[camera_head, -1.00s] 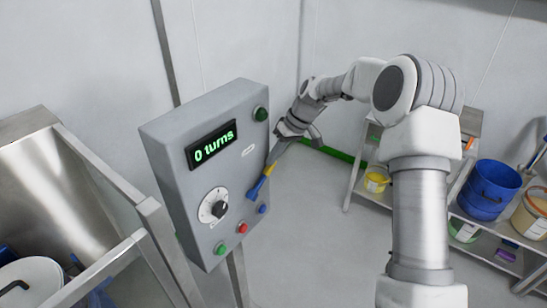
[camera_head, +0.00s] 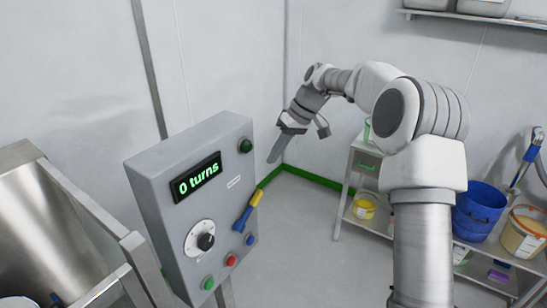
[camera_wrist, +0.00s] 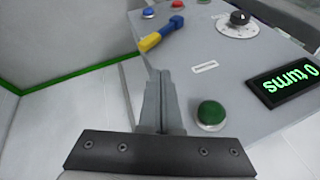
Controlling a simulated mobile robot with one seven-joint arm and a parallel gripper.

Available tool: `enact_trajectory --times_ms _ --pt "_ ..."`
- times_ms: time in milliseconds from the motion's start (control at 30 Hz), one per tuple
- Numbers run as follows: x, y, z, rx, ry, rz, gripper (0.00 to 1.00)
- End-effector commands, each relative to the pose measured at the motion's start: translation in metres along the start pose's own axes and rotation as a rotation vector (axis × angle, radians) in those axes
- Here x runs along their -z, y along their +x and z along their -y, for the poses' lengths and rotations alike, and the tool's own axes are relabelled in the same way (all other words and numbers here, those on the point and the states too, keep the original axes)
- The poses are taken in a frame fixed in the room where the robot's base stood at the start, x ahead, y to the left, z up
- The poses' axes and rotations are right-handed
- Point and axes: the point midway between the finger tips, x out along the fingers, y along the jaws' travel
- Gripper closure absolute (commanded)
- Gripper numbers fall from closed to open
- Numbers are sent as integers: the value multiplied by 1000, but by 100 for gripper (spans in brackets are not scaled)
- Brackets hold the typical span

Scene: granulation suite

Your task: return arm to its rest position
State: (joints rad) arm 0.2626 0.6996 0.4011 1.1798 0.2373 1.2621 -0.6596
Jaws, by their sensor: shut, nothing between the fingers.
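My gripper (camera_head: 277,150) is at the end of my bent arm, in the air to the right of the control panel (camera_head: 150,215) and pointing down. Its fingers are together with nothing between them. The wrist view shows the closed fingers (camera_wrist: 161,105) in front of the panel's edge. The grey panel has a display (camera_head: 196,177) reading "0 turns", a dial (camera_head: 205,241) and several coloured buttons. A lever with a yellow and blue handle (camera_head: 247,211) is on its right edge, apart from my gripper.
A steel bin or hopper (camera_head: 45,225) stands at the left. A shelf cart (camera_head: 360,165) on the right holds a yellow tub (camera_head: 365,207), with a blue bucket (camera_head: 478,208) and a white bucket (camera_head: 525,235) nearby. The floor between panel and cart is clear.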

Motion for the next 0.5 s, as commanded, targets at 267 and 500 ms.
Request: enact_trajectory --times_ms 267,500 --pt "-6 -13 15 -46 10 12 100" --pt "-42 -50 59 -196 71 36 100"
